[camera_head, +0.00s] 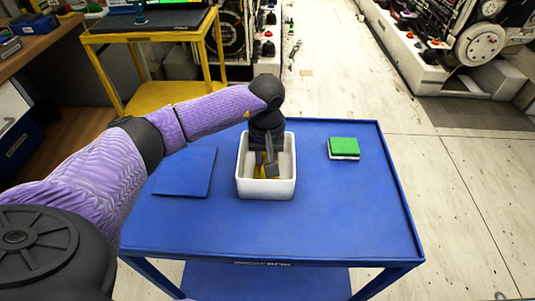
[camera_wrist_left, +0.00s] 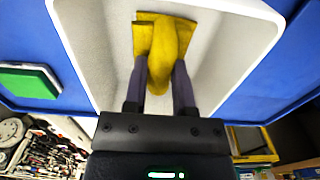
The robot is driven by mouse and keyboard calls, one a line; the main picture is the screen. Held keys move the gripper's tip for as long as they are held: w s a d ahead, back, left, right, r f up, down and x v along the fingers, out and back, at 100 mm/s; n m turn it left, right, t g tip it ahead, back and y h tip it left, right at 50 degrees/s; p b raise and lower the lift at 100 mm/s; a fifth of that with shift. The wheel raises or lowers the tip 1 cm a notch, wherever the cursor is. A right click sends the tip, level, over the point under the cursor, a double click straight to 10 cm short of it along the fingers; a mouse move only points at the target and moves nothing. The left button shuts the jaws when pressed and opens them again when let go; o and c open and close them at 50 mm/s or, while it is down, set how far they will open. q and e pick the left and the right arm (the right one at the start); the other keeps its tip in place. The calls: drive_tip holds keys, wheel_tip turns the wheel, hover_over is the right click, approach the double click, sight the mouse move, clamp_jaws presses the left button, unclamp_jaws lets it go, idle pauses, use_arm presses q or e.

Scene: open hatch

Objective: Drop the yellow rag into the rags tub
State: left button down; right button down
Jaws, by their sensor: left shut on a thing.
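The white tub (camera_head: 266,188) stands on the blue cart top, in the middle of the head view. My left gripper (camera_head: 267,166) points down into the tub's opening. In the left wrist view my left gripper (camera_wrist_left: 160,85) is shut on the yellow rag (camera_wrist_left: 163,45), which is pinched between the two fingers. The rag is inside or just over the white tub (camera_wrist_left: 90,40); I cannot tell whether it touches the floor. In the head view only a small part of the yellow rag (camera_head: 260,172) shows beside the fingers. My right gripper is not in view.
The blue cart (camera_head: 330,215) carries a flat blue pad (camera_head: 185,172) left of the tub and a green-topped white block (camera_head: 343,148) to its right. The cart top is clear at the right and front. A yellow-framed cart (camera_head: 160,98) stands behind at the left.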

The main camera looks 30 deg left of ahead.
use_arm(q)
drive_tip(key=shift+c, duration=2.4)
unclamp_jaws()
drive_tip(key=shift+o, duration=0.6)
wheel_tip(320, 180, up, 10)
drive_tip(key=p, duration=0.2)
drive_tip(key=shift+p, duration=0.35)
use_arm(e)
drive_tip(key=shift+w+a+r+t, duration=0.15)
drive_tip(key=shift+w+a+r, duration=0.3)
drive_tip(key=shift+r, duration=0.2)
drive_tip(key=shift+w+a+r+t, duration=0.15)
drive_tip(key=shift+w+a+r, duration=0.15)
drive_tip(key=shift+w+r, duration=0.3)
